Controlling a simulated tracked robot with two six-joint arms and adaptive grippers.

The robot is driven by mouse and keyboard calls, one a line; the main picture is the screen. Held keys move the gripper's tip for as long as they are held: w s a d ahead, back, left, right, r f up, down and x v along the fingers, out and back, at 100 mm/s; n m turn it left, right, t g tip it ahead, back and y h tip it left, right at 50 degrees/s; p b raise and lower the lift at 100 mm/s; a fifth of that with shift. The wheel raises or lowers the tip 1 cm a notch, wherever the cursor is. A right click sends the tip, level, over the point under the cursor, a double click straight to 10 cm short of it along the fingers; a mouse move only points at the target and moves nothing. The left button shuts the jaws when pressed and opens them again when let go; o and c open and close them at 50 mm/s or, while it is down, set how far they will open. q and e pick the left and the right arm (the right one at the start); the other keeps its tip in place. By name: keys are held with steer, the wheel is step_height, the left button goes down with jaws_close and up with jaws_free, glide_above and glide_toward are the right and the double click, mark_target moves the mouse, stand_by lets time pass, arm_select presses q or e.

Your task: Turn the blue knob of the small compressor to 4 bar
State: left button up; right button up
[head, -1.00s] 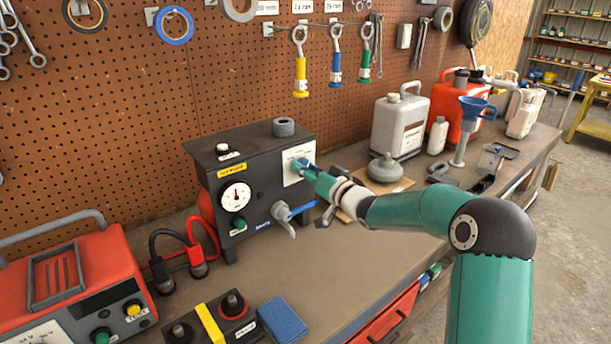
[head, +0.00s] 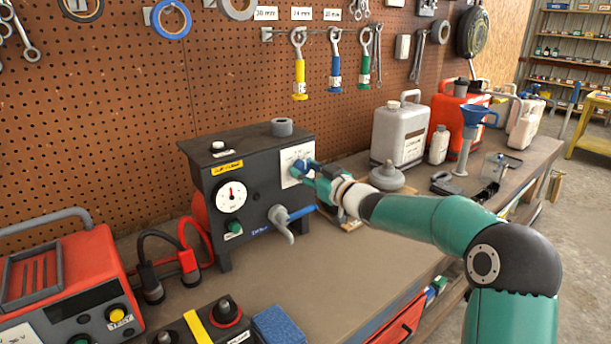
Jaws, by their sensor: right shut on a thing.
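The small compressor (head: 258,207) is a dark grey box standing on the workbench against the pegboard. Its front bears a round white gauge (head: 231,197) with a red needle, pointing roughly upward; the scale is too small to read. The blue knob (head: 299,167) sits on a white dial plate (head: 286,178) at the right of the front. My right gripper (head: 308,171) is shut on the knob, its fingers covering much of it and part of the plate. The knob's setting cannot be read. My left gripper is not in view.
A grey lever tap (head: 281,222) with a blue hose sticks out below the dial plate. A red charger (head: 62,282) with cables and a battery (head: 215,325) stand at the left. A grey canister (head: 400,135) stands behind my right arm.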

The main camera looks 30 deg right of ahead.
steer(key=shift+f, duration=0.1)
stand_by(0.3)
steer(key=o, duration=1.1)
steer(key=shift+o, duration=0.2)
steer(key=s, duration=1.2)
steer(key=shift+d, duration=0.45)
